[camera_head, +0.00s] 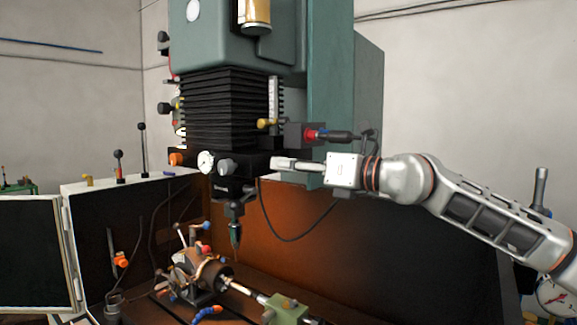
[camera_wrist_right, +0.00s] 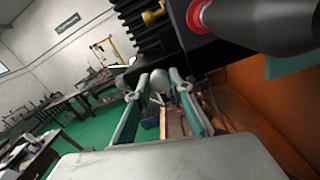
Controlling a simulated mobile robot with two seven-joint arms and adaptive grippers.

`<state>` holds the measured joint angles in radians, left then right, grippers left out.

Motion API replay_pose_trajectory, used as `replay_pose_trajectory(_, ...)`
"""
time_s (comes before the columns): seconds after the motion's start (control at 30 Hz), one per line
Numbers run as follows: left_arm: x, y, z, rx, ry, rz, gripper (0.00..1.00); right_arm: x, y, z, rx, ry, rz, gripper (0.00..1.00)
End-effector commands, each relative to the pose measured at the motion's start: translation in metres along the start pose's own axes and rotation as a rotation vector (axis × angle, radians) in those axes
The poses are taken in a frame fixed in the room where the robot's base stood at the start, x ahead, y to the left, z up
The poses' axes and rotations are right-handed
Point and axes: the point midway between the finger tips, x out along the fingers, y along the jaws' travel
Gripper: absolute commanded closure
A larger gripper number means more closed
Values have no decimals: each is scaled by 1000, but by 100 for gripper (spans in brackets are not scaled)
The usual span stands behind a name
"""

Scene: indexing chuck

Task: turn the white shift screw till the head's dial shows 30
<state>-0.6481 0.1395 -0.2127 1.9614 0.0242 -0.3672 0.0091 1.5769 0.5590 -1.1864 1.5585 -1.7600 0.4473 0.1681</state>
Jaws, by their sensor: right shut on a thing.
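The black head (camera_head: 258,158) of the machine carries a small round white dial (camera_head: 207,161) on its front left; its reading is too small to make out. A pale grey knob (camera_head: 225,166) sits just right of the dial. My right gripper (camera_head: 273,163) reaches in from the right and is at the right side of the head. In the right wrist view, its two fingers (camera_wrist_right: 160,88) close around a pale rounded end, which looks like the white shift screw (camera_wrist_right: 158,79). In the head view the fingers hide it. My left gripper is not in view.
A red-collared black plug (camera_head: 328,135) with a cable stands out just above my right gripper. A brass-coloured knob (camera_head: 266,123) is above the head. Below are a tool spindle (camera_head: 235,234) and a chuck fixture (camera_head: 205,275). A green block (camera_head: 287,308) is on the bed.

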Motion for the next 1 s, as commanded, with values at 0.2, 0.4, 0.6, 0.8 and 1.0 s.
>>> replay_pose_trajectory(0.2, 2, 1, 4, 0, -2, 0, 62, 0, 0, -1, -58, 1, 0, 100)
replay_pose_trajectory(0.4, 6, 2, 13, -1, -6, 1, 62, 1, 0, -2, -186, 6, 0, 100)
replay_pose_trajectory(0.6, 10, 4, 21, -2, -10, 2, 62, 0, 0, -2, -369, 11, -2, 100)
replay_pose_trajectory(0.8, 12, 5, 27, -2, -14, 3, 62, 0, 0, -2, -559, 17, -3, 100)
replay_pose_trajectory(1.0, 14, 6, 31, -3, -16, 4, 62, 0, 0, -1, -750, 22, -4, 100)
